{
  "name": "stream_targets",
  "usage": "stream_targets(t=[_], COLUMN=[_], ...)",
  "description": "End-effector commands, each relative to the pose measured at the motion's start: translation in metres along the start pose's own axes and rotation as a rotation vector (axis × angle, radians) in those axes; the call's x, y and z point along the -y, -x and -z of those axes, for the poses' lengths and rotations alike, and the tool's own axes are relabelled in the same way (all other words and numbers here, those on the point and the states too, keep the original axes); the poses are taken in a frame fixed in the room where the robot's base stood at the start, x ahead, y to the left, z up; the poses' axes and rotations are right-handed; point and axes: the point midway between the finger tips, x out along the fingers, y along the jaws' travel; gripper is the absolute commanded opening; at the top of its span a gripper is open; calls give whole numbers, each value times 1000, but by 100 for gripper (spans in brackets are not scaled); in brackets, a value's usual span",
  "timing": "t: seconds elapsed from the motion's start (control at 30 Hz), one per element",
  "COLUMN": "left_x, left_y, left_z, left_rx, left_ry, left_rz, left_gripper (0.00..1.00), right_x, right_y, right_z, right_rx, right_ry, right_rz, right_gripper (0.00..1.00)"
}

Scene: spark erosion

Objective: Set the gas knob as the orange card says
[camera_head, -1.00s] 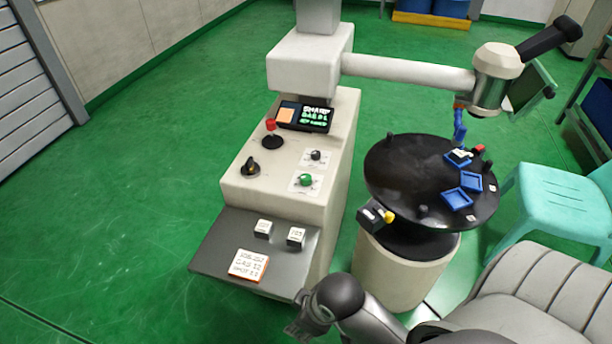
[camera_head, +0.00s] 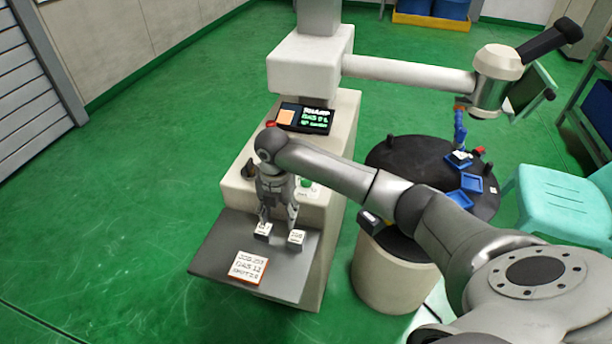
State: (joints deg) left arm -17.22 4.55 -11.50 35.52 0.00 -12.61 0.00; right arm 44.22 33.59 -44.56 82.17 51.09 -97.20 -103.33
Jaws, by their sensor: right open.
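The orange-edged card (camera_head: 249,267) lies on the grey shelf (camera_head: 215,258) at the console's front; its middle line seems to read GAS 12, but the print is blurred. A green knob (camera_head: 306,183) on a white scale plate shows just right of my right wrist, partly covered. I cannot read which knob's label says gas. A black pointer knob (camera_head: 248,170) shows partly at the left of my gripper. My right gripper (camera_head: 278,222) is open and points down over the shelf, in front of the console face. It seems empty. My left gripper is out of view.
A lit display (camera_head: 316,119) stands on the console top. A round black table (camera_head: 400,153) with blue trays stands at the right, partly behind my arm.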

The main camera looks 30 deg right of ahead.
Motion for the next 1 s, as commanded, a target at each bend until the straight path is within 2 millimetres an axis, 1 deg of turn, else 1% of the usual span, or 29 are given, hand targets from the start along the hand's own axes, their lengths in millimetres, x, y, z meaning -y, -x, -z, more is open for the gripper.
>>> stream_targets(t=[0.03, 0.1, 0.2, 0.3, 0.33, 0.4, 0.47, 0.57, 0.67, 1.0], left_x=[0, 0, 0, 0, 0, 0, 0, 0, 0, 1], left_y=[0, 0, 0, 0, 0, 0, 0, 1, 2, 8], left_z=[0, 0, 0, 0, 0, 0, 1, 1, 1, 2], left_rx=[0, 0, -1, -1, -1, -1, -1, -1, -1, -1], left_ry=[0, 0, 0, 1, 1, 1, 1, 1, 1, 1], left_rz=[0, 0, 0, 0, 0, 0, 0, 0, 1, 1], left_gripper=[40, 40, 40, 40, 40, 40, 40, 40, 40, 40], right_x=[4, 11, 22, 31, 34, 38, 40, 41, 41, 42], right_y=[21, 45, 77, 103, 109, 119, 123, 120, 107, 44], right_z=[-29, -58, -92, -115, -120, -128, -132, -133, -133, -132], right_rx=[14, 13, 7, 0, -1, -4, -6, -8, -9, -9], right_ry=[46, 118, 199, 255, 267, 289, 300, 309, 309, 307], right_rz=[13, 25, 29, 22, 20, 15, 11, 10, 12, 12], right_gripper=[51, 51, 51, 51, 51, 51, 51, 51, 51, 51])
